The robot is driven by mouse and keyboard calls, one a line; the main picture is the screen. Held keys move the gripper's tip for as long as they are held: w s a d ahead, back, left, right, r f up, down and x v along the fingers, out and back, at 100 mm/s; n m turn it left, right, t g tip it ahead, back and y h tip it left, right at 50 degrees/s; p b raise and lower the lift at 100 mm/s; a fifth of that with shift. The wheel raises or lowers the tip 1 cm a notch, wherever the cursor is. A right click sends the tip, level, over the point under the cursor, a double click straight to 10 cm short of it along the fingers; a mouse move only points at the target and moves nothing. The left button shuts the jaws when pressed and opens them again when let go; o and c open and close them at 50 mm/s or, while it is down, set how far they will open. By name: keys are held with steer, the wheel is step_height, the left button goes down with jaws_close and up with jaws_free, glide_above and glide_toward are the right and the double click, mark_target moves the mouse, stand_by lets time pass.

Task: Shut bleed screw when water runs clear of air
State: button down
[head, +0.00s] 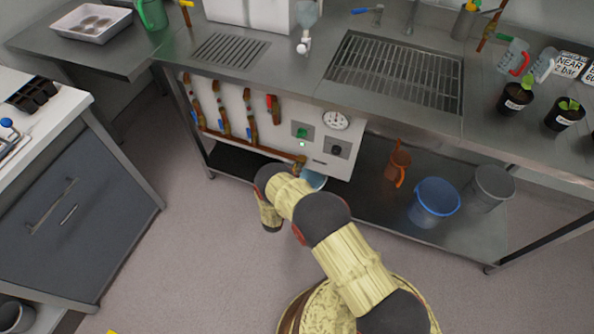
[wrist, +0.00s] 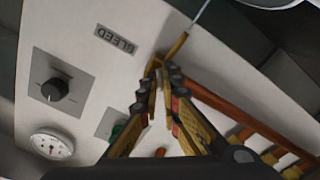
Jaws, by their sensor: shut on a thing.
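The bleed screw (wrist: 157,65) is a small brass piece near the BLEED label (wrist: 115,40), upside down in the wrist view. My gripper (wrist: 158,78) has its fingertips closed around it. A brass spout (wrist: 176,46) sits beside it. A thin pale line, like a water stream, runs from the spout (wrist: 200,17); it is too small to tell any air bubbles. In the head view, the brass fitting (head: 299,164) is at the end of the copper pipe at the panel's lower edge. A pale blue vessel (head: 314,180) is below it, partly hidden by my arm. My fingers are hidden there.
A blue bucket (head: 434,203) and a grey bucket (head: 489,187) stand on the lower shelf. Floor left of my arm is clear.

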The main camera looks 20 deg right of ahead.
steer(key=m, duration=0.6)
steer(key=shift+f+m, duration=0.1)
steer(key=shift+m, duration=0.2)
stand_by(0.4)
steer(key=c, duration=2.1)
jaws_free()
steer(key=shift+c, duration=0.2)
steer(key=shift+o, duration=0.7)
steer(key=v, duration=1.2)
